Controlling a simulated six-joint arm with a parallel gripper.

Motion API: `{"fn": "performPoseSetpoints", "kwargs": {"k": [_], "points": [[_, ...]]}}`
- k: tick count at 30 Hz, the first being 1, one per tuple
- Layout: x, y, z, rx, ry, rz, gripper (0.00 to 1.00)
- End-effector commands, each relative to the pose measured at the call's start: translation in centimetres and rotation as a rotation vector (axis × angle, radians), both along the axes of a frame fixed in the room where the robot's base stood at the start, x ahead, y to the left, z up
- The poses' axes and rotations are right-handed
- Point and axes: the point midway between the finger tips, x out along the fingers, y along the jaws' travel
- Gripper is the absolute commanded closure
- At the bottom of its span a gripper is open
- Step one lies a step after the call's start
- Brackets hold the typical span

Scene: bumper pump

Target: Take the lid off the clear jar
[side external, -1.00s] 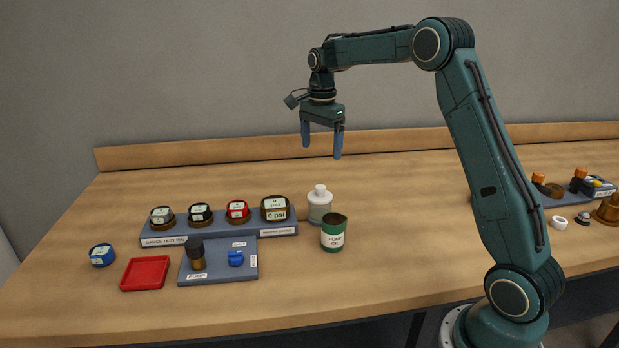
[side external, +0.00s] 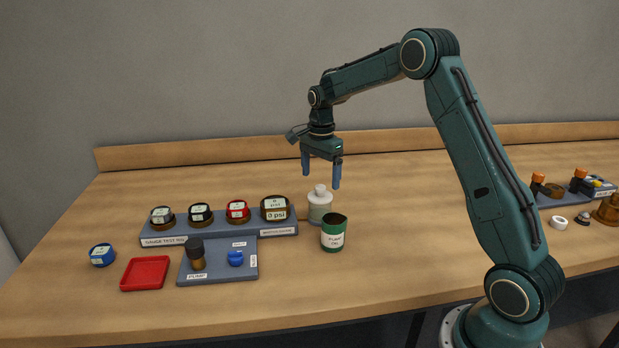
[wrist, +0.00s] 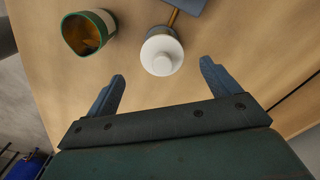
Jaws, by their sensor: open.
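The clear jar (side external: 319,212) stands upright on the table beside the right end of the gauge rack. Its white lid (side external: 320,194) with a small round knob sits on top. In the wrist view the lid (wrist: 162,55) covers most of the jar and lies beyond the fingertips, between their lines. My gripper (side external: 321,182) is open and empty, pointing down above the jar and apart from it. In the wrist view the two blue fingers of my gripper (wrist: 161,70) are spread wide.
A green pump can (side external: 333,236) stands close in front of the jar and shows open-topped in the wrist view (wrist: 88,33). The gauge rack (side external: 218,228) is left of the jar. A red tray (side external: 145,273) and blue gauge (side external: 102,255) lie farther left.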

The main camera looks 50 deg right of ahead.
Motion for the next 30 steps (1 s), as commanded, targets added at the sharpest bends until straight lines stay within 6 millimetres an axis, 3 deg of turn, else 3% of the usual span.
{"fn": "performPoseSetpoints", "kwargs": {"k": [15, 30], "points": [[0.2, 0.0, -4.7, 0.001, 0.003, 0.000, 0.12], [0.2, -0.1, -5.1, 0.000, 0.001, 0.000, 0.12]]}}
